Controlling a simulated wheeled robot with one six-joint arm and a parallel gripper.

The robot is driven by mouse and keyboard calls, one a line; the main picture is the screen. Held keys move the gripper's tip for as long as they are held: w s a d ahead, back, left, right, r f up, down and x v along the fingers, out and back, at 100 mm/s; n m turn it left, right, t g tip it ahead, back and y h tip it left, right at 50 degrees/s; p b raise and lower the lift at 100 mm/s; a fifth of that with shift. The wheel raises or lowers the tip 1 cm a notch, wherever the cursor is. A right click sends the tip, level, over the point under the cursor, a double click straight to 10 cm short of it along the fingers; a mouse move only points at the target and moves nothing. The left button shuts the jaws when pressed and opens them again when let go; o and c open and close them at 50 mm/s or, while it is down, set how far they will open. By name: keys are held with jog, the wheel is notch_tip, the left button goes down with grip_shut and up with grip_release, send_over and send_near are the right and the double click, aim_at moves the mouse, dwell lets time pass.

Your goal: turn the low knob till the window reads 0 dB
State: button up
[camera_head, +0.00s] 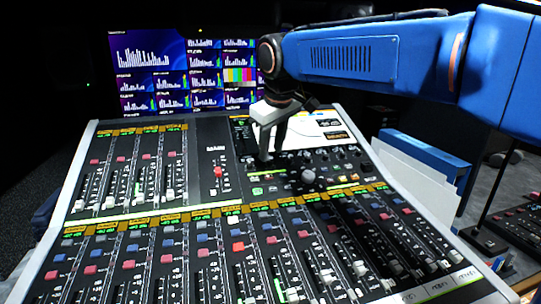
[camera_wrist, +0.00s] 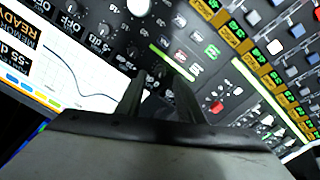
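My gripper (camera_wrist: 158,78) points down at the console's knob section, its two dark fingers apart. In the head view my gripper (camera_head: 263,152) is just left of the row of small dark knobs. A dark knob seems to lie at or between the fingertips; the fingers hide most of it, and I cannot tell if they touch it. I cannot read which knob is the low one. The console screen (camera_head: 322,128) is partly behind my arm. In the wrist view the screen (camera_wrist: 60,72) is upside down and seems to read "-55 dB" and "READY".
The mixing console (camera_head: 203,150) carries many faders and buttons. Several neighbouring knobs (camera_wrist: 104,30) stand close to the fingers. A large pale knob (camera_head: 308,177) is to the right. Monitors (camera_head: 185,75) stand behind. A thin lamp stem (camera_head: 497,195) stands at right.

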jog(key=v, duration=1.3)
jog(key=shift+r, duration=0.35)
jog(key=shift+s, duration=0.1)
